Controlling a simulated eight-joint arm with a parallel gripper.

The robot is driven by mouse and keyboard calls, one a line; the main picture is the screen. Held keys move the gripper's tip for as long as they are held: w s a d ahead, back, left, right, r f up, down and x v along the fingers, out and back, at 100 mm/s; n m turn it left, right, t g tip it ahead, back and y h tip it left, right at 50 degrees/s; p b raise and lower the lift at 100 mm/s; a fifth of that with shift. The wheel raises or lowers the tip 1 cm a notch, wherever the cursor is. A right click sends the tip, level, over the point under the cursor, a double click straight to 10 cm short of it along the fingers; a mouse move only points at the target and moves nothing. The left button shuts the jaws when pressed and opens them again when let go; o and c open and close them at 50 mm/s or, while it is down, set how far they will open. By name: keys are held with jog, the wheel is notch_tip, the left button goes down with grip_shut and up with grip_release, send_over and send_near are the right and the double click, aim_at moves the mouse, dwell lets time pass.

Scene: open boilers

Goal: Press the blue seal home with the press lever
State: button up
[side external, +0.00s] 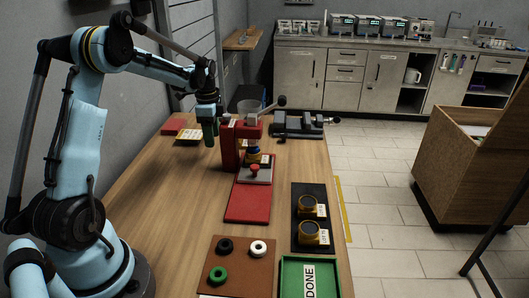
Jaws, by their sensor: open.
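The red press (230,148) stands on the wooden table, with its lever (270,106) pointing up and to the right and ending in a dark knob. Under the press head is a small brass-coloured part (253,159) with a dark blue piece (253,150) on top, which looks like the blue seal. How deep the seal sits is too small to tell. My gripper (209,140) hangs fingers down just left of the press, apart from the lever. It is open, and I see nothing held in it.
Black, white and green rings lie on a brown board (240,262). Two brass cups sit on a black mat (316,190). A green DONE tray (288,280) is at front; a vise (298,125) is behind.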

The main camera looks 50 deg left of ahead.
jog(key=shift+r, duration=2.75)
jog(key=s+d+r+n+t, duration=0.1)
jog(key=s+d+r+n, duration=0.15)
jog(key=d+r, duration=0.25)
jog(key=s+d+f+n+t, duration=0.1)
jog(key=s+d+n+t, duration=0.2)
jog(key=d, duration=0.8)
jog(key=s+d+f+n+t, duration=0.1)
jog(key=s+d+n+t, duration=0.2)
jog(key=d, duration=0.8)
jog(key=shift+s+f, duration=0.35)
jog(key=shift+s, duration=0.45)
jog(key=shift+n, duration=0.25)
jog(key=shift+c, duration=0.3)
